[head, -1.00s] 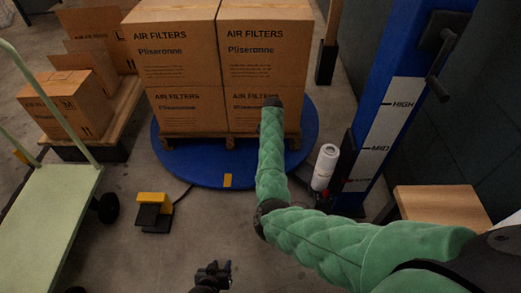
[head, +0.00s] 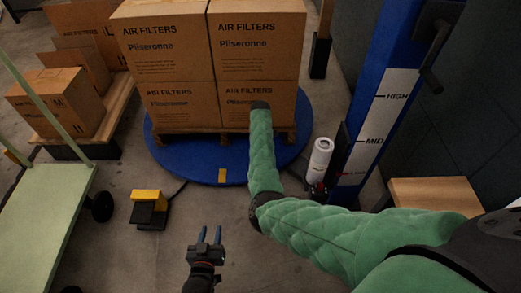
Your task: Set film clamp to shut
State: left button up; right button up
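No part is clearly recognisable as the film clamp. A white film roll (head: 320,158) stands upright beside the blue mast (head: 392,95), with a small dark and red part (head: 318,188) at its foot, too small to read.
Stacked air filter boxes (head: 215,50) stand on a pallet on the blue round turntable (head: 190,168). A yellow and black pedal (head: 149,208) lies on the floor. A green trolley (head: 45,225) is at left, a wooden-topped block (head: 435,195) at right.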

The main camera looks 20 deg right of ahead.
notch_tip(320, 180, down, 6)
jog(key=shift+r+b, duration=0.25)
jog(key=shift+b, duration=0.45)
pick_arm(q)
jog(key=w+r+t, duration=0.1)
jog(key=r+t, duration=0.2)
jog(key=r, duration=0.5)
jog(key=w+r+t+h, duration=0.1)
jog(key=w+r+t, duration=0.1)
jog(key=r, duration=0.7)
jog(key=shift+a+t, duration=0.15)
jog(key=shift+t, duration=0.45)
pick_arm(e)
jog(key=shift+f, duration=0.1)
pick_arm(q)
jog(key=shift+w, duration=0.1)
pick_arm(e)
grip_shut()
